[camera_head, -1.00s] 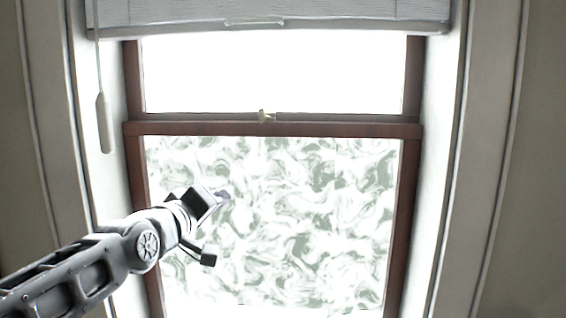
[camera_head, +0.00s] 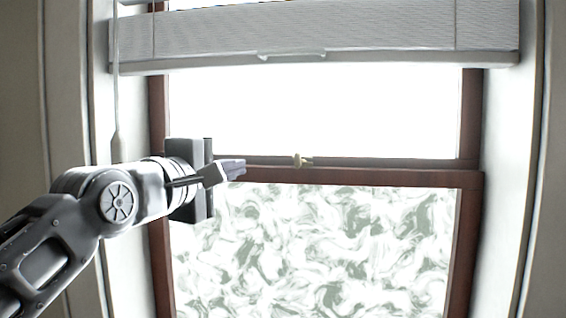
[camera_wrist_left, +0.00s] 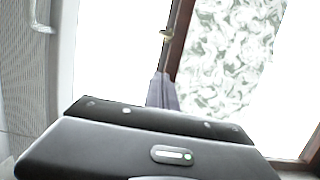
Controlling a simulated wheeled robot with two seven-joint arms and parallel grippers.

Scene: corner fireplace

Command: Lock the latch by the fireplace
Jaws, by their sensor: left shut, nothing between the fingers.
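The latch (camera_head: 299,160) is a small brass-coloured piece on the middle rail (camera_head: 400,173) of a brown-framed window. It also shows in the left wrist view as a small brass bit (camera_wrist_left: 166,34) beyond the fingertips. My left gripper (camera_head: 238,169) is shut and empty. Its fingers point right along the rail, a short gap to the left of the latch and slightly lower in the picture. In the left wrist view the shut fingers (camera_wrist_left: 162,88) point towards the latch, apart from it. My right gripper is not in any view.
A grey-white blind (camera_head: 300,35) hangs across the window top, with its wand (camera_head: 117,90) at the left. The lower pane (camera_head: 340,250) is patterned. The white window recess (camera_head: 507,190) bounds the right side. The space in front of the rail right of the latch is clear.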

